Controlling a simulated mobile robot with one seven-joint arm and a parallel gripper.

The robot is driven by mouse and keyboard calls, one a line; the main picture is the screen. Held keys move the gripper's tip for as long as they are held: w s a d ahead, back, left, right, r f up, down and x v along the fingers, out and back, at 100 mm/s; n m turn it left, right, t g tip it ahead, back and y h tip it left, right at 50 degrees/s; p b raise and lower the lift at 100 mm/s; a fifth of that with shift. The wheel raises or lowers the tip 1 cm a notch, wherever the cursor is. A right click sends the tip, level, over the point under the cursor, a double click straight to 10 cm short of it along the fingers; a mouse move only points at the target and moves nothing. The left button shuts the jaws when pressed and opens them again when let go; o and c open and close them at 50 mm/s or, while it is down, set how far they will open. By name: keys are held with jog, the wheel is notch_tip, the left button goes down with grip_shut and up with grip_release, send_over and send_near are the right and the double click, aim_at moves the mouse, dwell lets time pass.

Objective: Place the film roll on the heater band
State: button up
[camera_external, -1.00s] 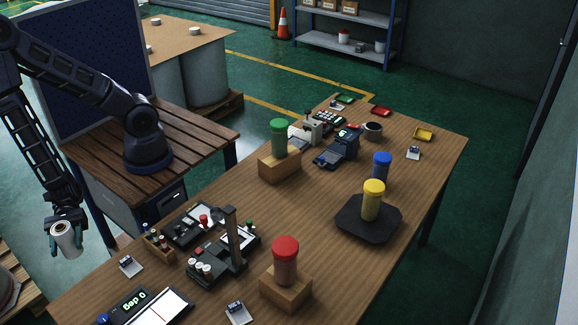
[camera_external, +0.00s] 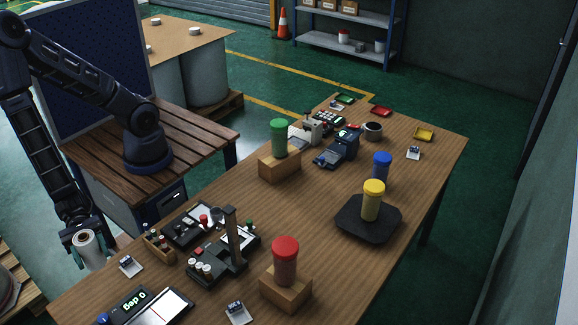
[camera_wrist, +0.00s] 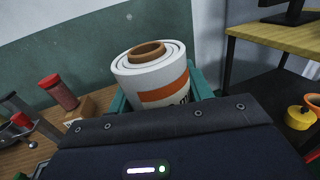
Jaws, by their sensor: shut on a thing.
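The film roll is a white roll with a brown core and an orange band, large in the wrist view (camera_wrist: 140,80). In the external view the film roll (camera_external: 87,248) hangs at the far left, beside the table's left edge. My gripper (camera_external: 86,256) is shut on it, with teal fingers on either side. The roll is held clear of the table, its cored end tilted up. I cannot tell which thing is the heater band. A round dark ring-like piece (camera_external: 372,131) stands at the table's far end.
The wooden table (camera_external: 330,255) carries a green-capped canister (camera_external: 278,137) and a red-capped canister (camera_external: 285,261) on wooden blocks. A yellow-capped canister (camera_external: 372,200) stands on a black pad, with a blue-capped one (camera_external: 382,169) behind. A dark rig with an upright post (camera_external: 233,238) stands near the gripper.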

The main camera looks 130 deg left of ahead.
jog(key=w+a+r+n+g+y, duration=0.15)
jog(key=w+a+n+y, duration=0.35)
jog(key=w+a, duration=0.75)
jog(key=w+a+r+n+t+y, duration=0.1)
jog(key=w+a+r+n+y, duration=0.15)
jog(key=w+a+y, duration=0.95)
jog(key=w+a+n+g+y, duration=0.1)
jog(key=w+a+n+g, duration=0.2)
jog(key=w+a, duration=0.5)
jog(key=w+a+n+g+y, duration=0.1)
jog(key=w+a+n+g, duration=0.15)
jog(key=a, duration=0.95)
jog(key=w+a+n+g+y, duration=0.1)
jog(key=w+a+n+g, duration=0.15)
jog(key=w+a, duration=0.55)
jog(key=s+a+r+n+g+y, duration=0.1)
jog(key=a+n+g, duration=0.15)
jog(key=a, duration=0.85)
jog(key=s+a+n+g+y, duration=0.1)
jog(key=a+g, duration=0.2)
jog(key=a, duration=0.9)
jog(key=n+g+h, duration=0.2)
jog(key=n+g, duration=0.7)
jog(key=g, duration=0.4)
send_over(372, 123)
notch_tip(372, 123, down, 20)
jog(key=shift+d+f, duration=0.1)
